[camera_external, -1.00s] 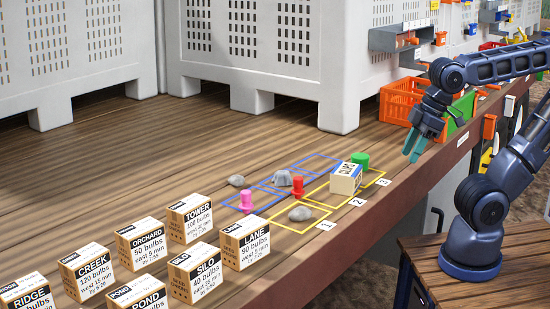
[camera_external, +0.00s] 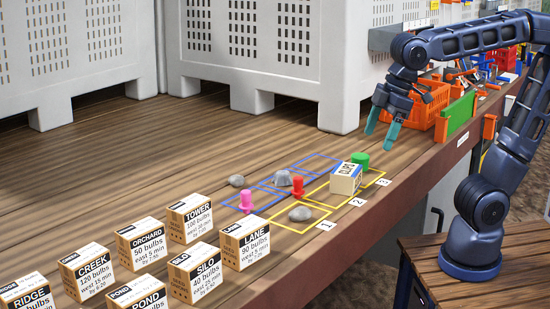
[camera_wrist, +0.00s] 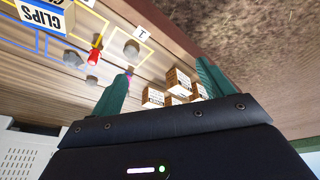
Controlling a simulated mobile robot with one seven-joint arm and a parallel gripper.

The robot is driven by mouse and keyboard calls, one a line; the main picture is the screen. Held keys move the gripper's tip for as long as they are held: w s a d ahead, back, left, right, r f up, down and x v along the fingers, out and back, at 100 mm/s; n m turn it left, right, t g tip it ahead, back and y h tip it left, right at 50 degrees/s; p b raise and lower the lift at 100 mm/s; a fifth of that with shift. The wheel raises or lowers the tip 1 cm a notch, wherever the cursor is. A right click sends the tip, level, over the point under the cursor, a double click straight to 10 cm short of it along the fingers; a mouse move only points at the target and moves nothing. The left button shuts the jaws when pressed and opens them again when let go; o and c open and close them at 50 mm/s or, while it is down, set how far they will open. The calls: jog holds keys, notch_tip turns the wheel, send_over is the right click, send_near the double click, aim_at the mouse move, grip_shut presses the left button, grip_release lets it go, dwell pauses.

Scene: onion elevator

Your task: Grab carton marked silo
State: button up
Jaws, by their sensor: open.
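The carton marked SILO (camera_external: 207,279) stands upright on the wooden bench in the front row of cartons, between the POND carton and the LANE carton. My gripper (camera_external: 382,137) is open and empty, with teal fingers pointing down above the bench, behind the marked grid and far to the right of the SILO carton. In the wrist view my gripper (camera_wrist: 160,85) has its two fingers wide apart. Several small cartons (camera_wrist: 178,90) show between them, but I cannot read which is SILO.
Other cartons, LANE (camera_external: 256,250), TOWER (camera_external: 198,227), ORCHARD (camera_external: 146,253) and POND (camera_external: 149,303), stand close around SILO. The grid holds a CLIPS box (camera_external: 344,181), grey stones (camera_external: 300,214) and coloured pegs (camera_external: 297,188). White bins (camera_external: 265,75) line the back.

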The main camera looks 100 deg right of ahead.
jog(key=w+a+r+n+g, duration=0.1)
jog(key=w+a+r+n, duration=0.15)
jog(key=w, duration=0.95)
jog(key=n+g, duration=0.3)
jog(key=n, duration=0.2)
send_over(194, 256)
jog(key=f, duration=1.2)
jog(key=shift+s+f, duration=0.2)
jog(key=shift+f, duration=0.05)
jog(key=shift+w+a+f+n, duration=0.15)
jog(key=shift+w+f+n, duration=0.05)
jog(key=shift+f+n, duration=0.05)
jog(key=shift+f, duration=0.45)
jog(key=f, duration=1)
jog(key=shift+d, duration=0.2)
jog(key=shift+c, duration=0.2)
